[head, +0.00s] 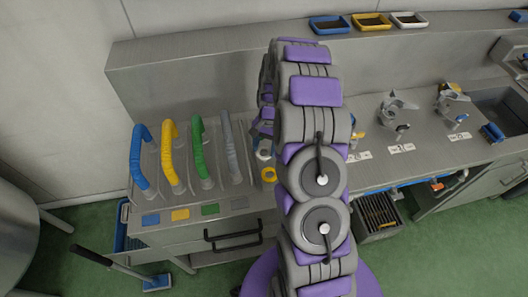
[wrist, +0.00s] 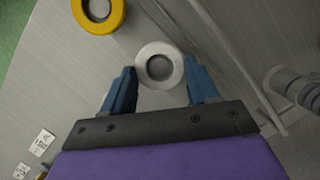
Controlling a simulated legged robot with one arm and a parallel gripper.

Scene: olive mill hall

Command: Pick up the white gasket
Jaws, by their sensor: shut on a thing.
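The white gasket (wrist: 143,64) is a thick ring with a grey centre, between the two blue fingertips of my gripper (wrist: 160,82) in the wrist view. My gripper is shut on it, one finger at each side. In the head view the white gasket (head: 264,156) shows just left of my arm, below my gripper's blue and purple parts. My arm hides part of that area. I cannot tell whether the gasket is clear of the metal counter or still touches it.
A yellow ring (wrist: 78,8) lies close by on the counter (head: 240,222). Blue, yellow, green and grey curved handles (head: 197,150) stand to the left.

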